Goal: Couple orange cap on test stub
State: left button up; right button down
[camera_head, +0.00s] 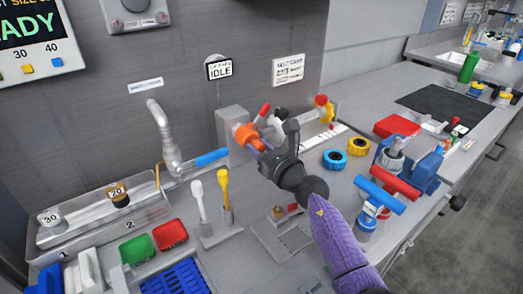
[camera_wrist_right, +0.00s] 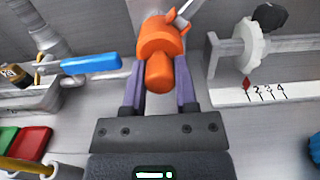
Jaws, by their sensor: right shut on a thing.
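The orange cap (camera_wrist_right: 158,42) is between the purple fingers of my right gripper (camera_wrist_right: 158,85), which is shut on it. In the head view the orange cap (camera_head: 245,134) is at the grey box (camera_head: 231,122) on the back wall, and my right gripper (camera_head: 262,146) reaches it from the front right. The test stub cannot be made out; the cap and gripper may hide it. I cannot tell whether the cap touches or sits on anything behind it. My left gripper is not in view.
A blue-handled tap (camera_head: 211,158) is left of the gripper. A white wheel with a black knob (camera_wrist_right: 245,45) stands close right, above a numbered scale (camera_wrist_right: 268,92). White (camera_head: 198,200) and yellow (camera_head: 224,190) upright tools stand below. Blue (camera_head: 334,159) and yellow (camera_head: 358,146) rings lie right.

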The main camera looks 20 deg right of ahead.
jog(key=shift+w+a, duration=0.1)
jog(key=shift+w, duration=0.15)
jog(key=shift+c, duration=1.5)
grip_release()
jog(key=shift+w, duration=0.1)
jog(key=p+v, duration=0.2)
jog(key=v, duration=0.1)
jog(key=shift+s+r, duration=0.2)
jog(key=shift+s, duration=0.15)
jog(key=p+v, duration=0.1)
jog(key=v, duration=0.5)
jog(key=shift+s+f, duration=0.15)
jog(key=shift+f, duration=0.05)
